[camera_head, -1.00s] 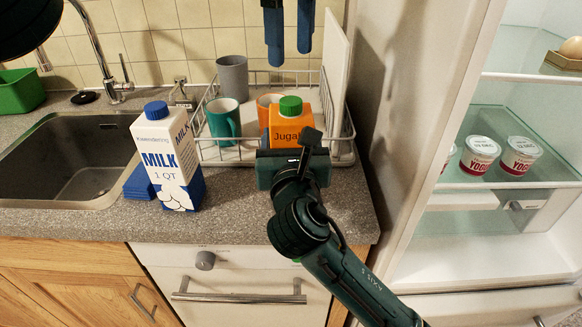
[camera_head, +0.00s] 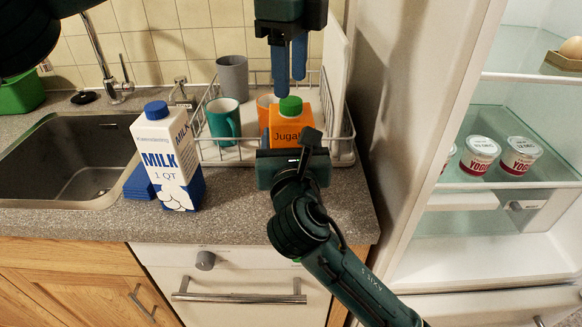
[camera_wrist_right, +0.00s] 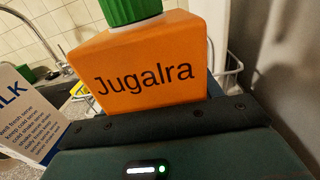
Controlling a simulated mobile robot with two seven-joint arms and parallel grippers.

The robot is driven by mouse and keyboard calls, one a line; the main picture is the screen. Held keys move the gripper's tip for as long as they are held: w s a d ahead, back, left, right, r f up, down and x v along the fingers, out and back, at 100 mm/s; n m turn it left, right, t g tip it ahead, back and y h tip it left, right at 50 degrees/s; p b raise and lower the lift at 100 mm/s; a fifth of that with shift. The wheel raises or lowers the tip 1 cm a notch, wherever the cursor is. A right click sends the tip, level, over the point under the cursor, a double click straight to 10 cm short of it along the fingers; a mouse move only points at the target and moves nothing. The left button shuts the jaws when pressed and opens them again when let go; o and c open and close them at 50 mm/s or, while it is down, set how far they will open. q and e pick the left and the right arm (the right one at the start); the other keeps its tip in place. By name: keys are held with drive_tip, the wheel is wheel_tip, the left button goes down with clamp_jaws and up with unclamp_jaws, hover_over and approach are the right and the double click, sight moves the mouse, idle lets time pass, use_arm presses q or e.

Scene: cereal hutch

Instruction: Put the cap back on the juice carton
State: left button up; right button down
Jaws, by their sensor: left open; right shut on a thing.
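The orange juice carton (camera_head: 284,127) stands upright at the front right of the dish rack. Its green cap (camera_head: 290,106) sits on its top; I cannot tell how tightly. In the right wrist view the carton (camera_wrist_right: 150,75) fills the middle, with the lower part of the green cap (camera_wrist_right: 133,10) above it. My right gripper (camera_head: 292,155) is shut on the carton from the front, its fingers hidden. My left gripper (camera_head: 290,78) points down from the top, open and empty, its blue fingertips just above the cap in the head view.
A milk carton (camera_head: 168,158) with a blue cap stands left on the counter, beside a blue sponge or cloth (camera_head: 139,184). The dish rack (camera_head: 207,153) holds a teal mug (camera_head: 222,122), a grey cup and an orange mug. The sink is left, the open fridge right.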

sight(291, 100)
use_arm(q)
drive_tip(key=shift+f, duration=1.85)
drive_tip(key=shift+c, duration=0.2)
clamp_jaws()
